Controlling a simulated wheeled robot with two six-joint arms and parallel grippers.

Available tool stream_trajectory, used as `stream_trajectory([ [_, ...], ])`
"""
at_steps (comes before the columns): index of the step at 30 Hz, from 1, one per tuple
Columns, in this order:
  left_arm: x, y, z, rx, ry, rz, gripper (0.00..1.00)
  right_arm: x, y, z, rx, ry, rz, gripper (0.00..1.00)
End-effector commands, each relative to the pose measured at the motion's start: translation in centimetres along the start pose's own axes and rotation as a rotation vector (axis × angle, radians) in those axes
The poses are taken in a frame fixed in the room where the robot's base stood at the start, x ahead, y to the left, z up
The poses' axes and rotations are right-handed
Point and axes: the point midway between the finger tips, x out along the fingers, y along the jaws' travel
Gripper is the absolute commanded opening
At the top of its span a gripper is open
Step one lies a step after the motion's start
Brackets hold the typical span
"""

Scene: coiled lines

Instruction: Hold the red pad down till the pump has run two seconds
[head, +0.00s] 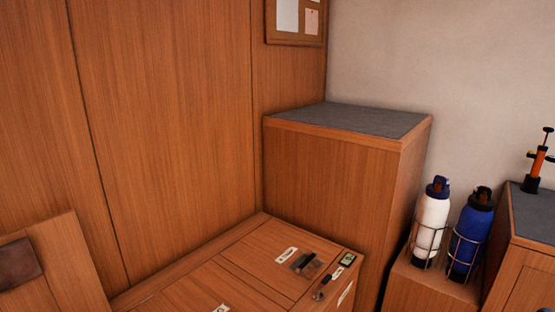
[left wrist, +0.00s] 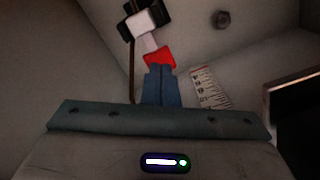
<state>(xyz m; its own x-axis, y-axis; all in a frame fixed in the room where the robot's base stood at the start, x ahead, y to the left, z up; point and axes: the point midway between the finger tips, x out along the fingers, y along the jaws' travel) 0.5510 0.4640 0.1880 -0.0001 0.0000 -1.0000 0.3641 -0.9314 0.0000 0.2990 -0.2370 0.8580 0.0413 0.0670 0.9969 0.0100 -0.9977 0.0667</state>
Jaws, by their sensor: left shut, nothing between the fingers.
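The red pad (left wrist: 158,58) shows in the left wrist view just past my fingertips, at the lower end of a white arm (left wrist: 149,40) that hangs from a black and white part (left wrist: 144,17). My left gripper (left wrist: 160,69) is shut and empty, its blue-grey fingers together. The tips overlap the pad's lower edge in the picture. I cannot tell whether they touch it or press it down. The pump is not identifiable in either view. No gripper shows in the head view, and my right gripper is not seen.
In the left wrist view a white graduated scale (left wrist: 208,88) stands right of the fingers, with pale walls around.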

Motion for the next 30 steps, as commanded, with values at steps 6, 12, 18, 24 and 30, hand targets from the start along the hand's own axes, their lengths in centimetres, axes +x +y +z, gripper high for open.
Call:
stream_trajectory([
  [6, 0.0, 0.0, 0.0, 0.0, 0.0, 0.0, 0.0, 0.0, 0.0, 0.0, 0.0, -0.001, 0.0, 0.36],
  [12, 0.4, 0.0, 0.0, 0.0, 0.0, 0.0, 0.0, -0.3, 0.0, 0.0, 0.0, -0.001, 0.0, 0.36],
  [18, 1.0, 0.0, 0.0, 0.0, 0.0, 0.0, 0.0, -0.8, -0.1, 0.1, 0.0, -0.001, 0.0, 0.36],
  [24, 1.6, 0.0, 0.0, 0.0, 0.0, 0.0, 0.0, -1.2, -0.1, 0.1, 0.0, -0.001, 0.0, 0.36],
  [30, 2.3, 0.0, 0.0, 0.0, -0.001, 0.0, 0.0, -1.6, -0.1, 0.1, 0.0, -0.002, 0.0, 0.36],
])
